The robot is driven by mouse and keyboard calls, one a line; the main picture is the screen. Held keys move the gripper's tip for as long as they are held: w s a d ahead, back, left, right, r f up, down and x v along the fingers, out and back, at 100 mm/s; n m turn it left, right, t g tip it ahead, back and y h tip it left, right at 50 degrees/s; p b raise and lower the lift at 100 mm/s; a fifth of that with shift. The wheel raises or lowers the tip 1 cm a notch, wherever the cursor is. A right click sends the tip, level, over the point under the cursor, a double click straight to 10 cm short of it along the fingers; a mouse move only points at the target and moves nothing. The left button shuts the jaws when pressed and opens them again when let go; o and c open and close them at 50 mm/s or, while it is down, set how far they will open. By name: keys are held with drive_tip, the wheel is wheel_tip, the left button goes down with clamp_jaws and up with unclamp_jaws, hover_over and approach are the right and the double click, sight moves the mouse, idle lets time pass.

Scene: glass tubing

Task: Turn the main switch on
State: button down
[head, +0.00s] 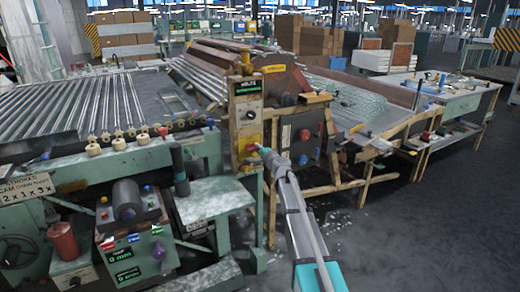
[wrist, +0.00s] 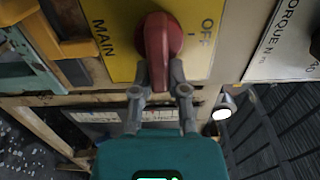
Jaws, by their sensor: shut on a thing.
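The main switch is a red rotary knob (wrist: 160,42) on a yellow plate (wrist: 118,62) in the wrist view. The plate reads MAIN at left of the knob and OFF at right; no ON mark is visible. The knob's narrow handle points down in the picture. My gripper (wrist: 161,78) is shut on this handle, one finger on each side. In the head view, my gripper (head: 264,153) reaches the yellow plate (head: 249,138) on the front of the control post, and the knob is small and partly covered there.
The control post (head: 246,105) has a display above the yellow plate. A dark panel (head: 300,135) with a red knob stands to its right. A green stand (head: 213,195) and a machine with a dark cylinder (head: 127,195) are at left. Open floor (head: 420,230) lies at right.

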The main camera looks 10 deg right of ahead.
drive_tip(key=shift+a, duration=0.15)
drive_tip(key=c, duration=0.7)
unclamp_jaws()
drive_tip(key=shift+o, duration=0.3)
drive_tip(key=v, duration=1.2)
